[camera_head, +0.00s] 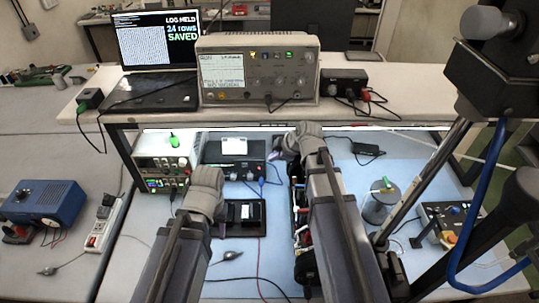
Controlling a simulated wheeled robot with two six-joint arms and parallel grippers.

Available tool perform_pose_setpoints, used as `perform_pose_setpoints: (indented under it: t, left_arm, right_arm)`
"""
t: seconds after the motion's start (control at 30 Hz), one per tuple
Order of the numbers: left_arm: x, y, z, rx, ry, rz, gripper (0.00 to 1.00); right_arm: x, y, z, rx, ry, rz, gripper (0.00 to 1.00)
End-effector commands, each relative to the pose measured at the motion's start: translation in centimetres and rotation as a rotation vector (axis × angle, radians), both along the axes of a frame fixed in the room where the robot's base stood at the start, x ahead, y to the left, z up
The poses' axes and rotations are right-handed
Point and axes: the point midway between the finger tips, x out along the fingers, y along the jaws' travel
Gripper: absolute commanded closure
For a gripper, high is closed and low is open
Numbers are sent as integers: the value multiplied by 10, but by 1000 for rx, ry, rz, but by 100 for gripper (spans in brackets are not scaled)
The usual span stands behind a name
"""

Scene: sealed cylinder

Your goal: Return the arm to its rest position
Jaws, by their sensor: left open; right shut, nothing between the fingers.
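My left arm comes up from the bottom, and its grey wrist bends over the bench. My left gripper (220,226) is open beside a black tray (259,221) with white-topped parts; its fingers are small and partly hidden by the wrist. My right arm reaches farther, to the back middle of the bench. My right gripper (274,157) is shut and empty near a black box (236,151) and its leads. A grey sealed cylinder (378,207) with a green top piece stands upright to the right of my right arm, apart from both grippers.
A shelf (415,108) above the bench holds a laptop (158,85) reading "LOG HELD 24 rows SAVED" and an instrument (258,75). Green-topped instruments (166,160) stand at back left. A control panel (446,222) is at right. Cables lie across the bench.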

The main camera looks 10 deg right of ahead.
Motion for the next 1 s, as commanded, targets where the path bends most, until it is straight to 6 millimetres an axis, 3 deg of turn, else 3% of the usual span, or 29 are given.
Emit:
perform_pose_setpoints:
  t: [0.5, 0.63, 0.77, 0.9, 1.0]
  left_arm:
    - [0, 0, 2, 0, 0, 0, 50]
    - [0, 0, -6, 0, 0, 0, 50]
    - [0, 0, -29, 0, 0, -2, 50]
    - [0, 0, -60, 1, 0, -5, 50]
    - [0, 0, -80, 2, 0, -8, 50]
  right_arm:
    - [-1, -1, 2, 0, 1, 0, 100]
    - [-9, 9, -9, 7, 35, -13, 100]
    - [-41, 39, -43, 23, 167, -89, 100]
    - [-94, 76, -89, 4, 366, -261, 100]
    - [-131, 92, -115, -37, 479, -413, 100]
